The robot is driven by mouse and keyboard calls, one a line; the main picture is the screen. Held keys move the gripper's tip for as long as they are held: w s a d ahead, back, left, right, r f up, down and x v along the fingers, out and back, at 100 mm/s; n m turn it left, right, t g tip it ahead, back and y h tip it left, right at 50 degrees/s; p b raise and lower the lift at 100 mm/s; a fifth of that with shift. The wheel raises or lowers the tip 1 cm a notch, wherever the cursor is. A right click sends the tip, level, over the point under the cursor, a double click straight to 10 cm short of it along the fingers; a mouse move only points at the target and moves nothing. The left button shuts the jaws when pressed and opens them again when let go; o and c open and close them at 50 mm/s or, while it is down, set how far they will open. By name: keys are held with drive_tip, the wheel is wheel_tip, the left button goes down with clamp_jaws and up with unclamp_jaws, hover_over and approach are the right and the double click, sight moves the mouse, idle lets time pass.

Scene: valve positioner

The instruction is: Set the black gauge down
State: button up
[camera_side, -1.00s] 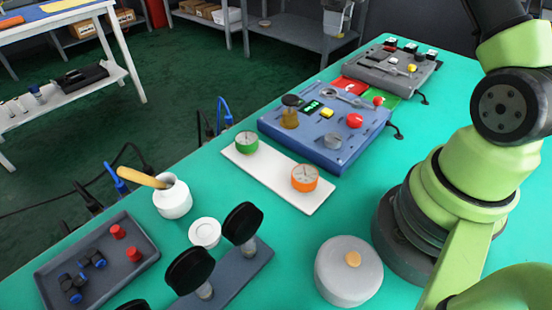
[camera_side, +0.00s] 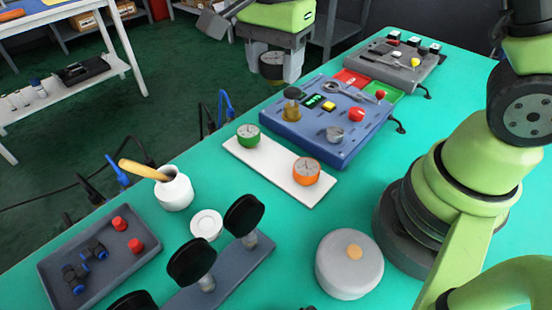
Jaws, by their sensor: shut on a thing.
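My gripper (camera_side: 273,60) is at the top of the view, pointing down, with its grey fingers shut on the black gauge (camera_side: 272,66). The gauge is small and round with a dark rim, and it is held in the air, apart from the table. A white board (camera_side: 242,164) lies below on the green table. It carries a green gauge (camera_side: 248,136) at its left end and an orange gauge (camera_side: 306,172) at its right end. Bare board shows between these two.
A blue panel (camera_side: 327,145) with knobs stands behind the board. A white pot (camera_side: 174,190), a grey tray (camera_side: 62,258), a rack (camera_side: 222,280) with large black discs and a grey round lidded container (camera_side: 348,275) stand in front.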

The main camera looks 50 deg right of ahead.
sight(275, 163)
drive_tip(key=f, duration=1.8)
drive_tip(key=shift+s+a, duration=0.15)
drive_tip(key=shift+a, duration=0.05)
drive_tip(key=o, duration=0.6)
drive_tip(key=shift+f, duration=0.15)
drive_tip(key=shift+o, duration=0.7)
